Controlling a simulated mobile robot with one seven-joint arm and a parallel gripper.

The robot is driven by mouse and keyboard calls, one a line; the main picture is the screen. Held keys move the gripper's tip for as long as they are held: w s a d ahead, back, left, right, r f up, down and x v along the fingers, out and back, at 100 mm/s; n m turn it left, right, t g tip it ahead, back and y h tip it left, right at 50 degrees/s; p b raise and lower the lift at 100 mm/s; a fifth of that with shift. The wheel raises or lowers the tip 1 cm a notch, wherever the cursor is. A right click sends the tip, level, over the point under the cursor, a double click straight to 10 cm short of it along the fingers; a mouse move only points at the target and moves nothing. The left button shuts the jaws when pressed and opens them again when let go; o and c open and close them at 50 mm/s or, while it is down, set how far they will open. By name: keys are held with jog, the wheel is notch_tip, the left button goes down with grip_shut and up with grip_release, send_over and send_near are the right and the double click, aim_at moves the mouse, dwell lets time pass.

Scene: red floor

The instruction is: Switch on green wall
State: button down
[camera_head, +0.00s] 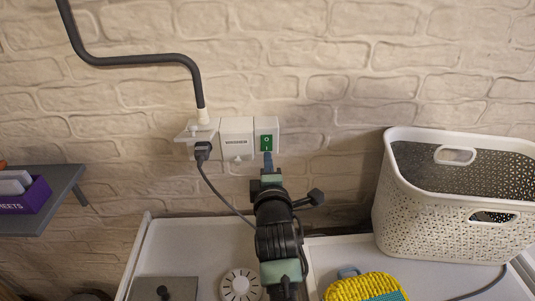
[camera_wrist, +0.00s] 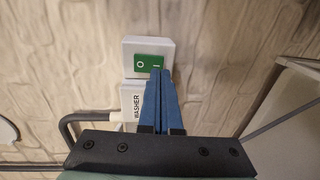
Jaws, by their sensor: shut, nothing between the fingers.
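The green rocker switch (camera_head: 266,141) sits on the right-hand white box of a wall unit on the brick wall. In the wrist view the green switch (camera_wrist: 143,62) carries an "O" mark on the left and an "I" mark on the right. My gripper (camera_head: 267,156) is shut and empty, its blue fingers pointing at the wall. Its fingertips (camera_wrist: 160,72) overlap the edge of the switch at the "I" side. I cannot tell whether they touch it or how the rocker is tilted.
A box labelled WASHER (camera_wrist: 134,108) adjoins the switch box. A black plug and cable (camera_head: 203,152) hang from the left socket. A white perforated basket (camera_head: 450,215) stands at right, near a yellow woven item (camera_head: 362,287). A grey shelf (camera_head: 60,205) is at left.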

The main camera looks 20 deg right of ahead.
aim_at(267, 143)
jog(key=shift+x, duration=1.2)
jog(key=shift+f, duration=0.1)
